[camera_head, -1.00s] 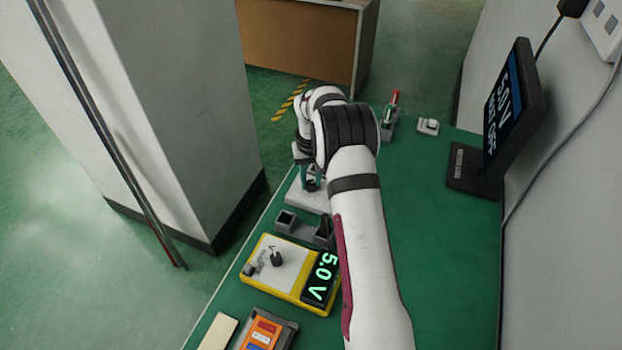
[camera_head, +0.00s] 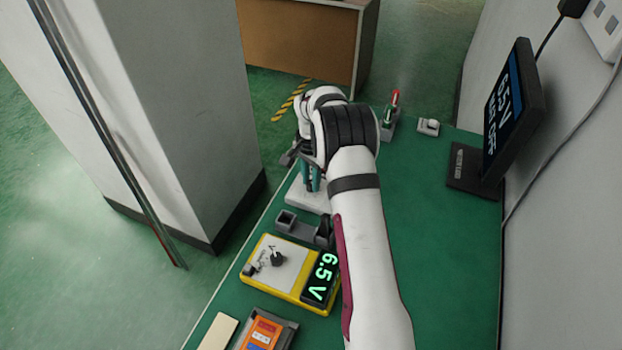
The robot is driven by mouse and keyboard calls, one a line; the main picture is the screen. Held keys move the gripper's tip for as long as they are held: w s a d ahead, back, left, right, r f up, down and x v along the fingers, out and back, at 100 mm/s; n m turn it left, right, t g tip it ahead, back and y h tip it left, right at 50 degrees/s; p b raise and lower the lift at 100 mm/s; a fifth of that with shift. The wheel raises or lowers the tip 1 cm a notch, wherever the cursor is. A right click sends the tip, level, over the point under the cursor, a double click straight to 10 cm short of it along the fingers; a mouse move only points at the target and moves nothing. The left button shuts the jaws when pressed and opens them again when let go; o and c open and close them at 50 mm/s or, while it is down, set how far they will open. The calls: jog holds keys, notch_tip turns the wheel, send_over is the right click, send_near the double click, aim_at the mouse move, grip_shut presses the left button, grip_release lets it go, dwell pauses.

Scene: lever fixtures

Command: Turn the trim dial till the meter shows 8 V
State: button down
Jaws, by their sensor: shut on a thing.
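The yellow meter (camera_head: 262,291) stands at the lower middle of the bench, and its green display (camera_head: 321,277) reads 6.5 V. The monitor (camera_head: 508,108) at the right also reads 6.5 V, with a second line that is hard to read. My gripper (camera_head: 312,184) points down over the white base (camera_head: 302,197) beyond the meter. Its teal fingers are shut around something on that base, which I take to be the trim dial. The fingers and my arm hide the dial itself.
A grey holder (camera_head: 289,222) sits between the white base and the meter. An orange device (camera_head: 264,333) lies at the front.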

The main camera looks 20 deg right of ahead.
aim_at(311, 183)
jog(key=m, duration=1.3)
jog(key=shift+m, duration=0.7)
jog(key=c, duration=0.6)
grip_release()
jog(key=shift+c, duration=0.2)
notch_tip(311, 183, up, 16)
jog(key=shift+f, duration=0.1)
